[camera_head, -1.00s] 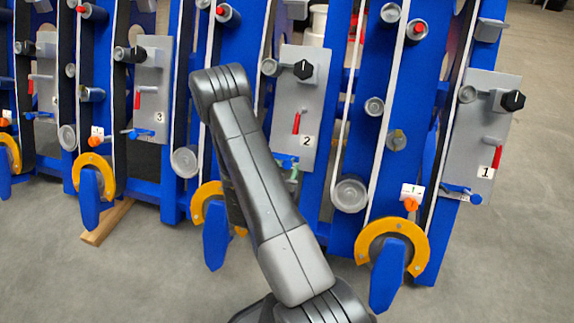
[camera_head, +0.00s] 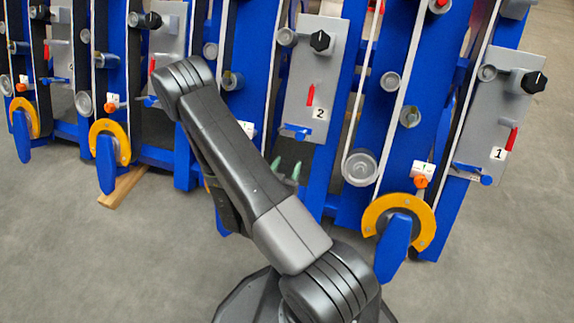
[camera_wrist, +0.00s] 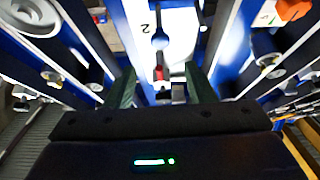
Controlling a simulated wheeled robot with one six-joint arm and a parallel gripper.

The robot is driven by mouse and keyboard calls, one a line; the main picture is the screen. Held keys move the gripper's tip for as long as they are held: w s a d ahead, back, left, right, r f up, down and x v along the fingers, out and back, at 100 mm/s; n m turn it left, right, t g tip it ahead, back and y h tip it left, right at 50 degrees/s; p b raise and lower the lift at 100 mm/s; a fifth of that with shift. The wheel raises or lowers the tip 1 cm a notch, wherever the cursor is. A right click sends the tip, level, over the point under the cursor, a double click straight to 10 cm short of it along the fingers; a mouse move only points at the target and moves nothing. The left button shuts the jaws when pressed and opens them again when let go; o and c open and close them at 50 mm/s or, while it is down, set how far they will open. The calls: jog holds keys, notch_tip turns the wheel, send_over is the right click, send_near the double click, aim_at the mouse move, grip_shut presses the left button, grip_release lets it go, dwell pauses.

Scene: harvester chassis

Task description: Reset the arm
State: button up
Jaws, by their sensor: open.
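Panel 2 (camera_wrist: 165,30) lies ahead, with a red lever and a blue part seen between the fingers. My arm is folded in front of the chassis and hides part of the row beside panel 2.
The blue chassis frame (camera_head: 395,150) carries rollers, white belts and grey panels. Yellow rings with blue levers (camera_head: 398,225) stick out low at the front. A wooden block (camera_head: 122,187) lies on the floor at left. The grey floor (camera_head: 70,260) in front is clear.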

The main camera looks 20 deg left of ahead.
aim_at(300, 138)
jog(key=w, duration=0.4)
jog(key=w+b, duration=0.1)
jog(key=w, duration=0.4)
jog(key=w+b, duration=0.1)
jog(key=w, duration=0.4)
jog(key=shift+d, duration=0.25)
jog(key=shift+s+d, duration=0.1)
jog(key=shift+s, duration=0.1)
